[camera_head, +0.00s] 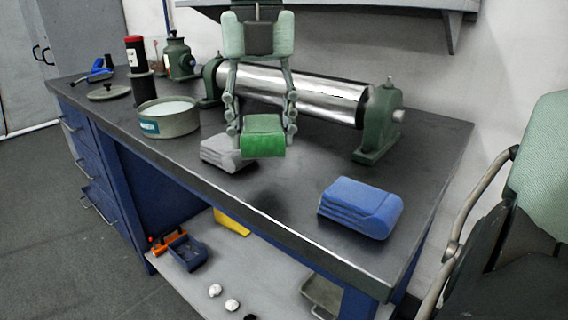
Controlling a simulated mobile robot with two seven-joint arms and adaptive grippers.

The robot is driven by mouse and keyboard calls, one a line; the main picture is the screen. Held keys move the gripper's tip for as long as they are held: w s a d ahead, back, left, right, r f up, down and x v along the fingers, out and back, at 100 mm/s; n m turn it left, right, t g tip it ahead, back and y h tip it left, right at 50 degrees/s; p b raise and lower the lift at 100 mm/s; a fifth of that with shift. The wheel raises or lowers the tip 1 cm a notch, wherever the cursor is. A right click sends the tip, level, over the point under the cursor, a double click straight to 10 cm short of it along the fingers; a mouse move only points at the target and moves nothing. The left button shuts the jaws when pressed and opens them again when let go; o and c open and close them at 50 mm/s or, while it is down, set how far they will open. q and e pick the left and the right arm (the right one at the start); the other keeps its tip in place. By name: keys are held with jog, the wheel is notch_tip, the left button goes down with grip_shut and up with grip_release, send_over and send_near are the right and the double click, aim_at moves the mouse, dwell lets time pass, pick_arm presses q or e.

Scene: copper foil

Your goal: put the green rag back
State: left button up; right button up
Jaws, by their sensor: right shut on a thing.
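The green rag (264,136) is a folded cloth block in the middle of the bench view. My right gripper (263,128) points down from the top of the view and is shut on the rag, with a finger on each side of it. A dark shadow on the bench top below suggests the rag is held above the surface. A folded grey rag (222,154) lies on the bench just left of and partly behind the green one. A folded blue rag (360,206) lies to the right near the front edge. My left gripper is not in view.
A shiny metal roller (325,98) on green stands lies behind the gripper. A round tin (168,120), a red-topped cylinder (136,68) and a green bottle (178,56) stand left on the dark bench (290,205). The bench top between grey and blue rags is clear.

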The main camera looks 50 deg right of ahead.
aim_at(284, 179)
jog(key=shift+s+d+f, duration=0.9)
jog(key=shift+s+d, duration=0.15)
jog(key=shift+d, duration=0.05)
jog(key=shift+f, duration=2)
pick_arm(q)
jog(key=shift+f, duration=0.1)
pick_arm(e)
jog(key=shift+f, duration=0.1)
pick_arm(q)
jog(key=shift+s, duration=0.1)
pick_arm(e)
jog(key=shift+f+b, duration=0.1)
jog(key=shift+b, duration=0.2)
jog(key=o, duration=1.2)
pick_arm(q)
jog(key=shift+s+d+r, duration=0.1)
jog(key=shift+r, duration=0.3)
